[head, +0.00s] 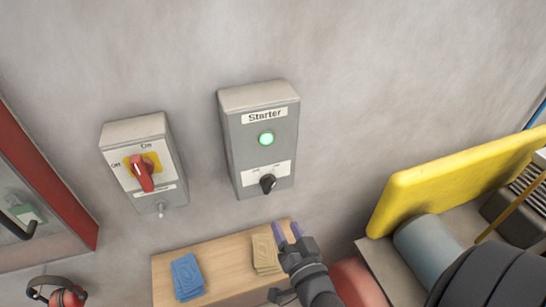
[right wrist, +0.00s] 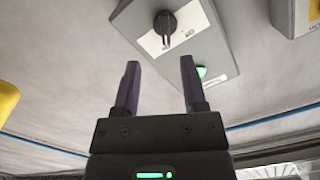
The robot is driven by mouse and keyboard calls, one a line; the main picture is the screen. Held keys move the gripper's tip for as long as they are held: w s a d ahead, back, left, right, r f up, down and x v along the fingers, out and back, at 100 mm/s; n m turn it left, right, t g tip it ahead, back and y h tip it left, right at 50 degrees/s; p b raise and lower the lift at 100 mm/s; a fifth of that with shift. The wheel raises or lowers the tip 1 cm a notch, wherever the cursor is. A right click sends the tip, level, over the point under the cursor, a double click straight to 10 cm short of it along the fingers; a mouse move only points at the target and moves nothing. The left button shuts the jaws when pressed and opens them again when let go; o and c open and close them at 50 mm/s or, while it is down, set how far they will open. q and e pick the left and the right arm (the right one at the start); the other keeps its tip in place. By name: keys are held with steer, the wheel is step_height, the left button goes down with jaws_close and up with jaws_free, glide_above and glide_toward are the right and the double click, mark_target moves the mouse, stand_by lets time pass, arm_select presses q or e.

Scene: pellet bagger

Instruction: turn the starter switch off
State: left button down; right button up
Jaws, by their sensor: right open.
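The starter box (head: 247,163) is a grey box on the wall with a "Starter" label. Its round lamp (head: 266,139) glows green. Its black rotary switch knob (head: 268,184) sits low on the box on a white plate. In the right wrist view the knob (right wrist: 165,28) shows ahead of the fingers, with part of the box (right wrist: 205,50) and the green lamp. My right gripper (head: 287,231) is open and empty, below the starter box and apart from the knob. My left gripper is not in view.
A grey isolator box (head: 126,175) with a red handle (head: 142,174) on yellow is left of the starter. Below is a wooden shelf (head: 220,256) with blue packets (head: 187,277) and tan packets (head: 265,253). A yellow guard (head: 450,180) stands at right. Ear defenders (head: 66,295) hang at lower left.

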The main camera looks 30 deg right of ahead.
mark_target(271, 188)
steer(key=x, duration=0.3)
steer(key=r+x, duration=0.1)
steer(key=x, duration=0.5)
steer(key=shift+w+d+r, duration=0.3)
steer(key=shift+w+r, duration=0.05)
steer(key=shift+r, duration=0.05)
steer(key=shift+c, duration=0.3)
jaws_close()
